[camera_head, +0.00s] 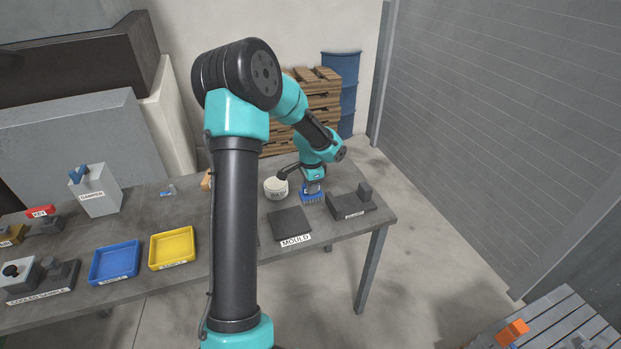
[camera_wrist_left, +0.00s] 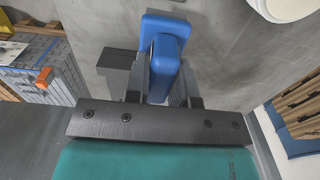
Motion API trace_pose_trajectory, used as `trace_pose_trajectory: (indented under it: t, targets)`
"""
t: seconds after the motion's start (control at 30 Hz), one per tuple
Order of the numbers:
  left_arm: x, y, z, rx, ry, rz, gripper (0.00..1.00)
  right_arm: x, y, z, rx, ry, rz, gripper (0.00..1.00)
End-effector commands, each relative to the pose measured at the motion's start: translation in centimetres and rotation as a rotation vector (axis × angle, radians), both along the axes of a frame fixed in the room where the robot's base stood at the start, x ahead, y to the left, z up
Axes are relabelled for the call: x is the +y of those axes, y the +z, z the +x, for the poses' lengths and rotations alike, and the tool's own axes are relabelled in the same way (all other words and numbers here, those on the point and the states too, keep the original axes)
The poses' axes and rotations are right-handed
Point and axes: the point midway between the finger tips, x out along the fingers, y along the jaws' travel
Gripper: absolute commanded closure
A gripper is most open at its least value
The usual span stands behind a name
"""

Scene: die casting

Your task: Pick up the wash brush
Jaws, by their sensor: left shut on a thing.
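The wash brush (camera_head: 312,197) is blue, with its bristle side down, at the right end of the table between the white pot and a dark grey block. My left gripper (camera_head: 313,184) is above it, shut on it. In the left wrist view the blue brush (camera_wrist_left: 165,50) sits between the two fingers of the left gripper (camera_wrist_left: 164,92). I cannot tell whether the bristles touch the table. My right gripper is not in view.
The dark mould plate (camera_head: 290,223) lies in front of the brush. A white pot (camera_head: 276,190) stands left of it, and a dark grey block (camera_head: 350,206) right. Yellow (camera_head: 172,249) and blue (camera_head: 114,263) trays are farther left. My own arm hides the table's middle.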

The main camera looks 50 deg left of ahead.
Motion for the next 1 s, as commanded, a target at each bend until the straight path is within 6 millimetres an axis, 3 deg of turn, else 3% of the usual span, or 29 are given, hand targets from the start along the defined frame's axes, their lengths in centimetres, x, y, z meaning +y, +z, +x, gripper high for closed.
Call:
trace_pose_trajectory:
  t: [0.6,0.63,0.8,1.0]
  targets:
    - [-0.64,0.10,-0.56,-0.001,-0.001,0.001,1.00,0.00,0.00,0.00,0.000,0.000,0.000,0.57]
    - [-0.64,0.10,-0.56,-0.001,-0.001,0.001,0.79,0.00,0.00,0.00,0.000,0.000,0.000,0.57]
    - [-0.65,0.10,-0.55,-0.001,-0.001,0.001,0.95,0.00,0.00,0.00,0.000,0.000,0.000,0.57]
    - [-0.20,0.37,-0.15,-0.001,-0.005,0.003,0.96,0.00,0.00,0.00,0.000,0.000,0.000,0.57]
